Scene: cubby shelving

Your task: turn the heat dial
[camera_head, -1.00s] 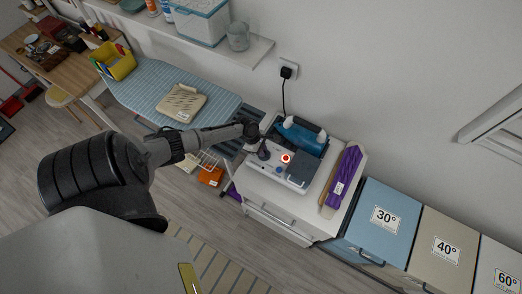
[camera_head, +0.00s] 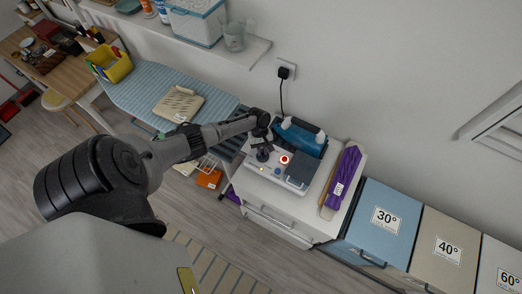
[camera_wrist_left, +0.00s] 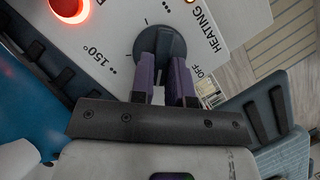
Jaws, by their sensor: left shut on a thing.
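The heat dial (camera_wrist_left: 160,45) is a dark grey round knob with a raised grip bar, on a white panel marked "HEATING", "OFF" and "150°". In the head view the dial (camera_head: 262,156) sits on the white steam-iron station (camera_head: 252,161) on top of the white cabinet. My left gripper (camera_wrist_left: 162,66) is shut on the dial, its purple fingers on either side of the grip bar. In the head view the left gripper (camera_head: 264,147) reaches down over the dial and partly hides it. My right gripper is not in view.
The blue iron (camera_head: 301,136) stands behind the panel. A purple bundle (camera_head: 345,176) lies right of the station. The ironing board (camera_head: 150,88) is to the left.

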